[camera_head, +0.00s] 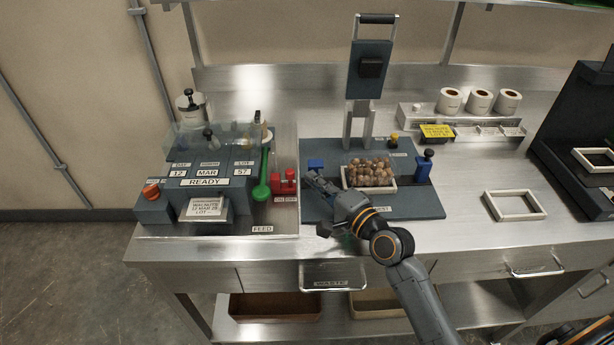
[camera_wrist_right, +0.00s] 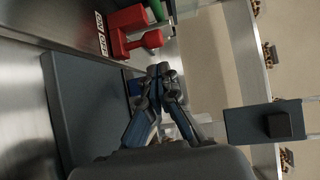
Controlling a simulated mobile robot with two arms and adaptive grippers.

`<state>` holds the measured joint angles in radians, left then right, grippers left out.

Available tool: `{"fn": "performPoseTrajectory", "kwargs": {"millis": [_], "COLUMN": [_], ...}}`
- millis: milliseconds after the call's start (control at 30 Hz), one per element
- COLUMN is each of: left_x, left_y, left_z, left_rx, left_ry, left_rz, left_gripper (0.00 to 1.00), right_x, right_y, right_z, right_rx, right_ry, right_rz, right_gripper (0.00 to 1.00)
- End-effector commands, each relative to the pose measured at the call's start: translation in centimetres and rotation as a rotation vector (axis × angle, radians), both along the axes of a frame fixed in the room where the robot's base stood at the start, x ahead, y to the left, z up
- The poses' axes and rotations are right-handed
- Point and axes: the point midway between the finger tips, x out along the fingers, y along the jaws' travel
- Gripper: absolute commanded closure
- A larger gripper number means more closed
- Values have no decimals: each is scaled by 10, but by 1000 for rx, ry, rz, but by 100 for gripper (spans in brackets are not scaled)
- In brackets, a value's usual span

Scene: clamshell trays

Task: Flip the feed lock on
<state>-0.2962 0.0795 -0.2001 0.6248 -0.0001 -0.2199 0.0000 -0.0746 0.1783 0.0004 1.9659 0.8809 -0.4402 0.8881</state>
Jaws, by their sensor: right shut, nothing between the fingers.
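A red switch block (camera_head: 285,181) with a small red knob and an ON/OFF label stands on the bench, right of the green-handled lever (camera_head: 263,180) above the FEED label. In the right wrist view the red block (camera_wrist_right: 125,30) is at the top, its red knob (camera_wrist_right: 151,39) pointing toward the fingers. I cannot read from the views which side the knob is set to. My right gripper (camera_head: 313,180) is just right of the red block, apart from it; its fingers (camera_wrist_right: 162,72) are shut and empty. My left gripper is not in view.
The blue-grey press (camera_head: 425,204) with a tray of walnuts (camera_head: 370,172) lies beside my right arm, with a blue block (camera_head: 316,165) behind the gripper. The labelled printer (camera_head: 205,182) reading READY stands at left. An empty white frame (camera_head: 514,217) lies right.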

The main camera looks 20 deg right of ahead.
Motion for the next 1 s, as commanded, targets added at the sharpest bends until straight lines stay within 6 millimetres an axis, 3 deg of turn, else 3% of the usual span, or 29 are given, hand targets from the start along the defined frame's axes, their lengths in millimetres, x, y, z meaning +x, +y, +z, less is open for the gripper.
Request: {"fn": "performPoseTrajectory", "kwargs": {"millis": [200,633,867,1000], "left_x": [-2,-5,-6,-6], "left_y": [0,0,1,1], "left_z": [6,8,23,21], "left_rx": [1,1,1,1], "left_ry": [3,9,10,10], "left_rz": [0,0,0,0], "left_gripper": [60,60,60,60], "right_x": [8,10,18,19], "right_y": [17,21,49,51], "right_z": [1,0,3,0], "right_rx": [0,-1,2,-2], "right_ry": [-2,-1,-2,-3], "right_rz": [-3,-2,-2,-2], "right_gripper": [100,100,100,100]}}
